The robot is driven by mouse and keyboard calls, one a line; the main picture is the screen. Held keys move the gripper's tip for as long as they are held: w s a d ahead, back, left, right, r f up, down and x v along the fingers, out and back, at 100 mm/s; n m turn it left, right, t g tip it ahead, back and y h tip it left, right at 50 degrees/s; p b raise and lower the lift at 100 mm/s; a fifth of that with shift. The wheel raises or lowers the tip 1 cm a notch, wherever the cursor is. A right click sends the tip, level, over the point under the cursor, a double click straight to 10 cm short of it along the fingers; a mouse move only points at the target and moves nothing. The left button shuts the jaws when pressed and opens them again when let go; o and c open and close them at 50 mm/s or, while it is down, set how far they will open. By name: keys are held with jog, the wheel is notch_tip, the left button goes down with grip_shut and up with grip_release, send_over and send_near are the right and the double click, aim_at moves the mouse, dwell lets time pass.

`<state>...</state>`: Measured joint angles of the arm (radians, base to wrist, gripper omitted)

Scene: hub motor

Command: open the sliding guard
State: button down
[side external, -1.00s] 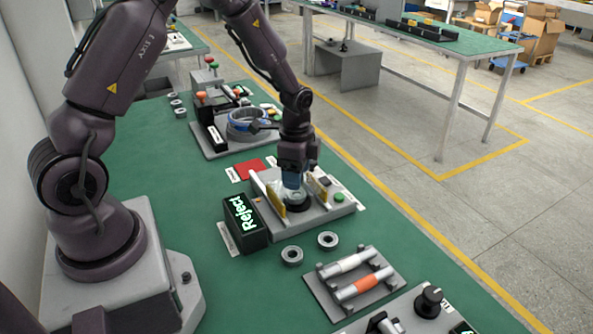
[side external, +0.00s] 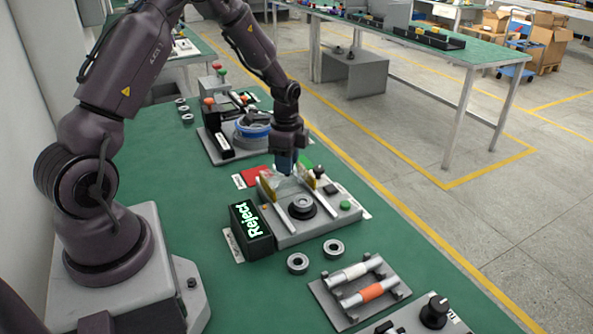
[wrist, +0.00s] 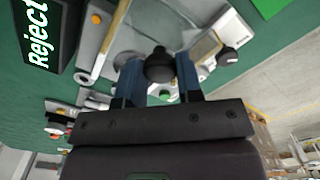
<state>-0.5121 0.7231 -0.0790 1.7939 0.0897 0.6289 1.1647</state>
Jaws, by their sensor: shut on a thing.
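The sliding guard is a clear cover with yellow side edges (side external: 268,190) on a grey fixture (side external: 325,213) with two pale rails. It sits at the far end of the rails. A bearing ring (side external: 302,203) on a black seat lies uncovered in front of it. My gripper (side external: 285,169) is at the guard, its blue fingers pointing down. In the wrist view, my gripper (wrist: 160,82) is shut on a black knob (wrist: 160,66) between the two blue fingers. How the knob joins the clear guard is hard to make out.
A black box with a lit "Reject" sign (side external: 250,232) stands left of the fixture. A green button (side external: 345,205) and a second black knob (side external: 319,171) are at its right. Two loose rings (side external: 298,263) and a rack with two handles (side external: 360,288) lie in front.

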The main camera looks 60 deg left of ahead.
jog(key=shift+a, duration=0.25)
jog(key=c, duration=0.8)
grip_release()
jog(key=shift+r, duration=0.1)
notch_tip(320, 180, up, 13)
jog(key=shift+f, duration=0.1)
